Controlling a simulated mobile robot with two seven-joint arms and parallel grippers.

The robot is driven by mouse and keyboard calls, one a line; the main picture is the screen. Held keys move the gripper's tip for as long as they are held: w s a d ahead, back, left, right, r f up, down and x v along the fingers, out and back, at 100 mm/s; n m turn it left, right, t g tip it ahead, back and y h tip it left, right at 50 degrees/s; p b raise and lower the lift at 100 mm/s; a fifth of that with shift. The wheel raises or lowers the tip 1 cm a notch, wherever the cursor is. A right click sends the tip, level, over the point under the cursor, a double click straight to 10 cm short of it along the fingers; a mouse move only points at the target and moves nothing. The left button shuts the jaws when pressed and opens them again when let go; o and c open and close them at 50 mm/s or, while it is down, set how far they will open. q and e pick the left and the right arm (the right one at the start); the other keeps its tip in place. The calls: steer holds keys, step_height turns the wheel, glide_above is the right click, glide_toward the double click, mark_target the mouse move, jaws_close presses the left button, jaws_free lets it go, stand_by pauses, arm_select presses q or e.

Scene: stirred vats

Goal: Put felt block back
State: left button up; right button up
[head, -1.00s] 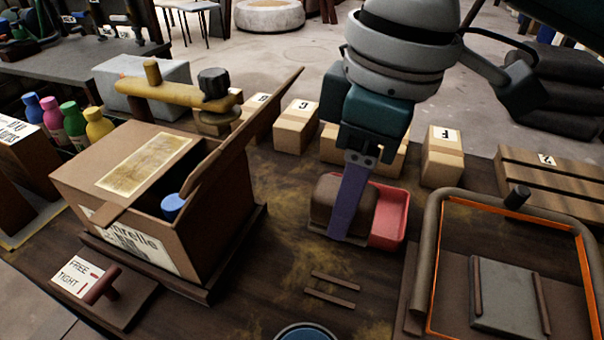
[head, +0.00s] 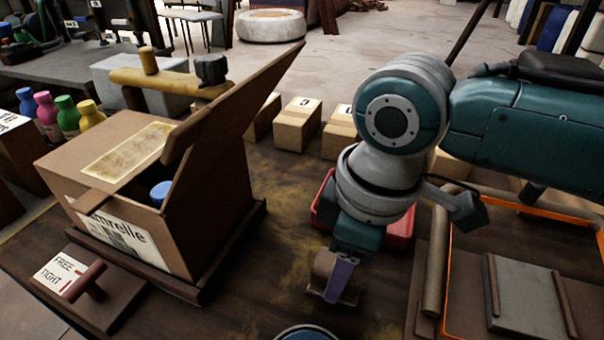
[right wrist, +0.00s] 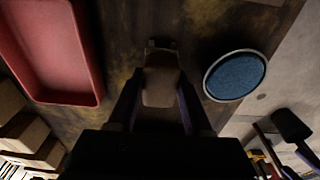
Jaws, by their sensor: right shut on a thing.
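The brown felt block (head: 323,266) is between the fingers of my right gripper (head: 338,280), in front of the red tray (head: 322,213).
A blue round pad with a pale rim (right wrist: 235,75) lies near the table's front edge. An open cardboard box (head: 140,185) stands left, its lid raised. An orange-edged frame (head: 505,215) is at the right. Small cartons (head: 297,125) line the back.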

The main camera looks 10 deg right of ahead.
steer(key=shift+f, duration=0.45)
steer(key=o, duration=1.2)
step_height(320, 180, up, 12)
steer(key=d+p, duration=0.1)
steer(key=p, duration=0.3)
steer(key=s+a+f+m+t+y, duration=0.2)
steer(key=s+a+m, duration=0.15)
steer(key=s, duration=0.45)
steer(key=s+d+m+h, duration=0.3)
steer(key=s+d+m, duration=0.2)
steer(key=s+d, duration=0.3)
steer(key=d, duration=0.2)
steer(key=shift+s+d+f+m+t, duration=0.2)
steer(key=shift+d+m+t, duration=0.1)
steer(key=shift+m+t, duration=0.1)
